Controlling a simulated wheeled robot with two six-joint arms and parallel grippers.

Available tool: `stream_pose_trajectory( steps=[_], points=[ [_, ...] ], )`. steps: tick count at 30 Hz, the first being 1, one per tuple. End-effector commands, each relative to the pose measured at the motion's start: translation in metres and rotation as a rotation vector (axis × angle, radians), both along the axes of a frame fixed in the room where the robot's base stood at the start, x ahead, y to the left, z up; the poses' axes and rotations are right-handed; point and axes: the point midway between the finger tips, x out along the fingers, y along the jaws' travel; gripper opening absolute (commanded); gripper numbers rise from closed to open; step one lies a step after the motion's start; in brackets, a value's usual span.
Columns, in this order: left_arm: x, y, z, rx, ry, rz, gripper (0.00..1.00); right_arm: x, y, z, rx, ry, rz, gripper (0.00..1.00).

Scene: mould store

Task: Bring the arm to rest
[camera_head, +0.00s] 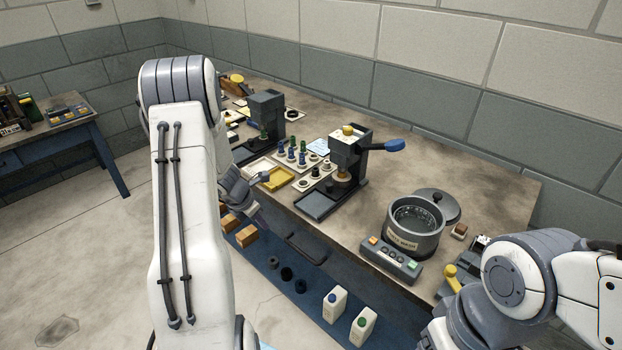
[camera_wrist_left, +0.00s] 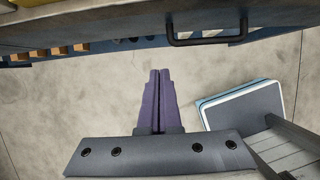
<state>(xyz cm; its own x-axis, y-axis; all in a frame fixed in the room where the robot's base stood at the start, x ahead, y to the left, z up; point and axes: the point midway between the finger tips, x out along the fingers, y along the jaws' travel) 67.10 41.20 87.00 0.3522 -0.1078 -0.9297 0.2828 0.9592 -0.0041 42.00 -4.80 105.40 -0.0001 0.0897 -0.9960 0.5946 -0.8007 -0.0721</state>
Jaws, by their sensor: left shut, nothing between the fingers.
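My left arm rises large and white at the left of the head view and bends over toward the bench front.
A drawer handle (camera_wrist_left: 207,40) juts from the bench front. White bottles (camera_head: 335,304) stand low. Open floor lies left.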

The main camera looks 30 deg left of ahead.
Motion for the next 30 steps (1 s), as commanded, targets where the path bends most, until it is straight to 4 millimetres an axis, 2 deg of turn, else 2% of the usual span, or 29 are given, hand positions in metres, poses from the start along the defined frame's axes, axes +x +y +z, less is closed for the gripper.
stream_pose_trajectory(
  steps=[5, 8, 11, 13, 15, 17, 18, 20, 21, 23, 24, 27, 30],
  points=[
    [0.000, -0.002, 0.002, 0.002, -0.001, -0.014, 0.00, 0.000, 0.000, 0.000, 0.000, 0.000, 0.000, 0.69],
    [0.008, -0.024, 0.013, 0.021, -0.012, -0.124, 0.00, 0.000, 0.000, 0.000, 0.000, 0.000, 0.000, 0.69],
    [0.018, -0.072, 0.037, 0.063, -0.036, -0.368, 0.00, 0.000, 0.000, 0.000, 0.000, 0.000, 0.000, 0.69],
    [0.019, -0.119, 0.058, 0.104, -0.060, -0.609, 0.00, 0.000, 0.000, 0.000, 0.000, 0.000, 0.000, 0.69],
    [0.013, -0.169, 0.079, 0.149, -0.089, -0.880, 0.00, 0.000, 0.000, 0.000, 0.000, 0.000, 0.000, 0.69],
    [0.001, -0.211, 0.097, 0.188, -0.117, -1.118, 0.00, 0.000, 0.000, 0.000, 0.000, 0.000, 0.000, 0.69],
    [-0.011, -0.237, 0.108, 0.216, -0.136, -1.280, 0.00, 0.000, 0.000, 0.000, 0.000, 0.000, 0.000, 0.69],
    [-0.034, -0.275, 0.124, 0.258, -0.169, -1.534, 0.00, 0.000, 0.000, 0.000, 0.000, 0.000, 0.000, 0.69],
    [-0.052, -0.297, 0.133, 0.288, -0.192, -1.710, 0.00, 0.000, 0.000, 0.000, 0.000, 0.000, 0.000, 0.69],
    [-0.083, -0.326, 0.147, 0.334, -0.231, -1.978, 0.00, 0.000, 0.000, 0.000, 0.000, 0.000, 0.000, 0.69],
    [-0.105, -0.342, 0.154, 0.365, -0.258, -2.153, 0.00, 0.000, 0.000, 0.000, 0.000, 0.000, 0.000, 0.69],
    [-0.159, -0.365, 0.169, 0.442, -0.324, -2.570, 0.00, 0.000, 0.000, 0.000, 0.000, 0.000, 0.000, 0.69],
    [-0.202, -0.372, 0.178, 0.511, -0.381, -2.919, 0.00, 0.000, 0.000, 0.000, 0.000, 0.000, 0.000, 0.69]
  ],
)
